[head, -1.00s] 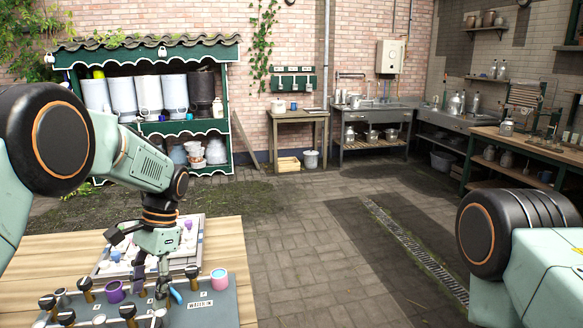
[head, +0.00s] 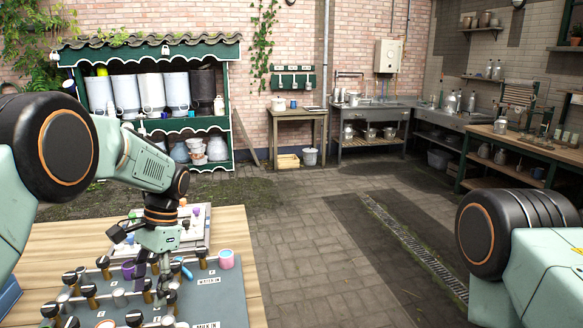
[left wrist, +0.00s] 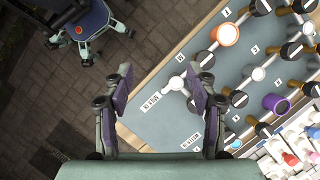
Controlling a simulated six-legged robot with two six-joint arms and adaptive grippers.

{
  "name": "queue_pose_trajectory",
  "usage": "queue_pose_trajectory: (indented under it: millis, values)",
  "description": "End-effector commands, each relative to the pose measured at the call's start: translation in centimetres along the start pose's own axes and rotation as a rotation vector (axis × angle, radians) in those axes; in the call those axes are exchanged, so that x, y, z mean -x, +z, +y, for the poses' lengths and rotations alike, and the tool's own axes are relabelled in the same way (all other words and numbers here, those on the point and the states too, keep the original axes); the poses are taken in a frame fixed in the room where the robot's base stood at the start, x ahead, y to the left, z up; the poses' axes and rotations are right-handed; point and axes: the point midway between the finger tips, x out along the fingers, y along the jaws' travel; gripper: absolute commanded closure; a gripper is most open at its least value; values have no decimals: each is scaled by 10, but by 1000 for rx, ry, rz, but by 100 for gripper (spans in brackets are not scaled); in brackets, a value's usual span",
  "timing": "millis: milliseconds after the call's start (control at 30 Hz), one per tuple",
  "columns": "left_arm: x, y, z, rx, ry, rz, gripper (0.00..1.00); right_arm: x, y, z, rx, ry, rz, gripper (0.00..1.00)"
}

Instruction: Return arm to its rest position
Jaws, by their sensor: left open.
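My left arm comes in from the left of the head view, bent at the elbow with the forearm hanging down. My left gripper (head: 160,288) points down over the grey board (head: 222,290) on the wooden table. In the left wrist view its two fingers stand wide apart with nothing between them (left wrist: 157,88), over the board's edge, the table edge and the paving. Their exact height above the board is hard to tell. On my right side only upper arm parts show; the right gripper is out of view.
Black-knobbed fittings crowd the board close to my left gripper. A light tray (head: 200,222) lies behind. The paved floor (head: 320,260) right of the table is clear.

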Motion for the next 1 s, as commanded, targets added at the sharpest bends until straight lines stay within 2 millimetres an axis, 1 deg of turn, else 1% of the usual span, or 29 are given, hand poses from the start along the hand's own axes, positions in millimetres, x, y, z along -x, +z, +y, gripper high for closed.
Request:
queue_pose_trajectory:
  millis: [33, 267, 367, 467, 500, 567, 600, 667, 700, 767, 800, 867, 900, 967, 1000]
  values:
    - [-19, -4, 4, 2, 6, 2, 42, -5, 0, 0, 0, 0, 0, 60]
    - [-86, -21, 18, 24, 21, 48, 42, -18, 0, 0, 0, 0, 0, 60]
    - [-120, -25, 28, 40, 30, 70, 42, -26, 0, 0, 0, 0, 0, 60]
    - [-161, -28, 43, 62, 44, 97, 42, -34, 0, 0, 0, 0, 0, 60]
    - [-180, -28, 50, 73, 51, 110, 42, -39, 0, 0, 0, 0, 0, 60]
    - [-212, -27, 63, 95, 62, 129, 42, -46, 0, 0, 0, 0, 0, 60]
    - [-233, -25, 73, 111, 70, 143, 42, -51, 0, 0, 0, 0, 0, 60]
    - [-263, -21, 87, 140, 82, 167, 42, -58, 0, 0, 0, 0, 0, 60]
    - [-282, -17, 97, 161, 89, 181, 42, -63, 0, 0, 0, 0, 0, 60]
    - [-308, -10, 112, 192, 99, 203, 42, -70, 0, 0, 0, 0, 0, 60]
    - [-325, -4, 122, 215, 106, 216, 42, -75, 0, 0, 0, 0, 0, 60]
    - [-348, 6, 136, 251, 115, 236, 42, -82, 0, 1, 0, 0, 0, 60]
    - [-362, 14, 146, 273, 120, 248, 42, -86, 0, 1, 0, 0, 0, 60]
    - [-382, 26, 160, 312, 127, 266, 42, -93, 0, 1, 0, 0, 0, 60]
    - [-393, 35, 170, 338, 130, 277, 42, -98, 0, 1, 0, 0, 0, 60]
